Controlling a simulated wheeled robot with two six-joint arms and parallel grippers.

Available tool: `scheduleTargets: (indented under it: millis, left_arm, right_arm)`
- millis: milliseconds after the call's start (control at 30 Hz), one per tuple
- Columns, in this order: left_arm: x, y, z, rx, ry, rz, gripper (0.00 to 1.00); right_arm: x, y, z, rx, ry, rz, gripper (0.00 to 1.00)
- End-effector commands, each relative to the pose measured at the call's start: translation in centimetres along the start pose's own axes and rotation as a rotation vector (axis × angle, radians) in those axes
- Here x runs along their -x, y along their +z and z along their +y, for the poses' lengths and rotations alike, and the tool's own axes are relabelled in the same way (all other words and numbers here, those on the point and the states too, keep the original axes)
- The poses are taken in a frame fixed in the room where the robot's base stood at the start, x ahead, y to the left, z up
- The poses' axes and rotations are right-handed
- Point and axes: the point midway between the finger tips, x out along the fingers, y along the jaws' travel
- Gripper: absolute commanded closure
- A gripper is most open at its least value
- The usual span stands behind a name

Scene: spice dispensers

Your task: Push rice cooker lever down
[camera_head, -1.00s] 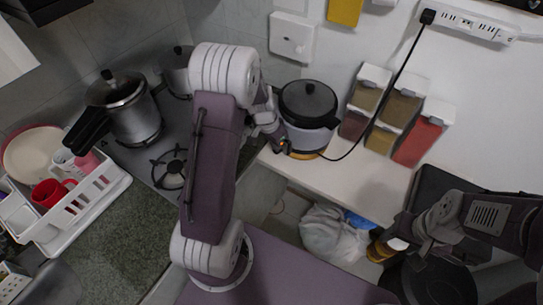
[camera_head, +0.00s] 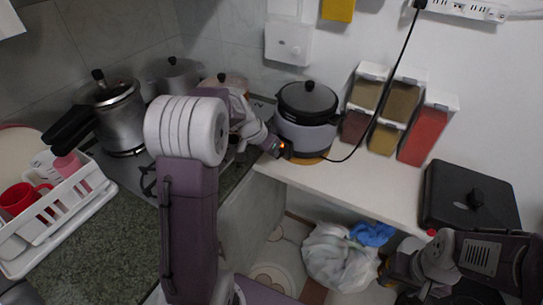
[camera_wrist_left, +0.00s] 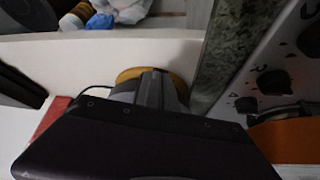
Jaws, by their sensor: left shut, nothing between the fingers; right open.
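The rice cooker (camera_head: 305,117), grey with a dark lid, stands on a round wooden board on the white shelf. My left gripper (camera_head: 284,150) is at the lower left of its front, shut and empty; I cannot tell whether it touches the cooker. A small orange light shows there. The lever is not distinguishable, hidden behind or beside the gripper. In the left wrist view the shut fingers (camera_wrist_left: 152,90) stand in front of the wooden board (camera_wrist_left: 128,75). My right gripper (camera_head: 405,284) is open, low at the right, away from the cooker, partly blurred into the dark background.
Spice dispensers (camera_head: 412,108) stand right of the cooker, with a black cord hanging between. A black grill (camera_head: 470,195) sits on the shelf's right end. Pots (camera_head: 115,115) stand on the stove at left. A dish rack (camera_head: 55,215) is at lower left. The shelf front (camera_head: 350,185) is clear.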

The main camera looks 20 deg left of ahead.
Motion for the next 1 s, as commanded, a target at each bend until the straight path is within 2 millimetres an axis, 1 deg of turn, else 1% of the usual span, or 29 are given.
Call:
scheduleTargets:
  millis: [33, 167, 267, 300, 333, 567, 867, 1000]
  left_arm:
    - [-0.9, 0.4, -0.1, 0.001, -0.002, 0.015, 1.0]
    - [-1.5, 0.6, -0.1, 0.001, -0.001, 0.061, 1.0]
    - [-1.9, 0.7, -0.1, 0.001, -0.002, 0.106, 1.0]
    - [-1.1, 0.2, -0.1, 0.001, -0.001, 0.111, 1.0]
    - [-0.7, 0.0, -0.1, 0.001, 0.001, 0.108, 1.0]
    - [-0.7, -0.1, 0.0, 0.001, 0.001, 0.106, 1.0]
    - [-0.7, -1.4, 0.0, 0.0, 0.002, 0.104, 1.0]
    - [-0.8, -1.6, 0.0, 0.0, 0.001, 0.105, 1.0]
  right_arm:
    - [-1.6, 0.2, 0.0, 0.0, 0.0, 0.0, 0.47]
    - [-4.6, 0.5, 0.1, 0.0, 0.0, -0.001, 0.47]
    - [-7.3, 0.8, 0.1, 0.0, 0.0, -0.001, 0.47]
    - [-6.6, 0.8, 0.1, 0.0, 0.0, -0.002, 0.47]
    - [-6.0, 0.7, 0.1, 0.0, 0.0, -0.003, 0.47]
    - [-5.8, 0.6, 0.1, 0.0, 0.0, 0.0, 0.47]
    - [-4.8, 0.5, 0.1, 0.0, 0.0, -0.001, 0.47]
    - [-4.8, 0.5, 0.1, 0.0, 0.0, -0.001, 0.47]
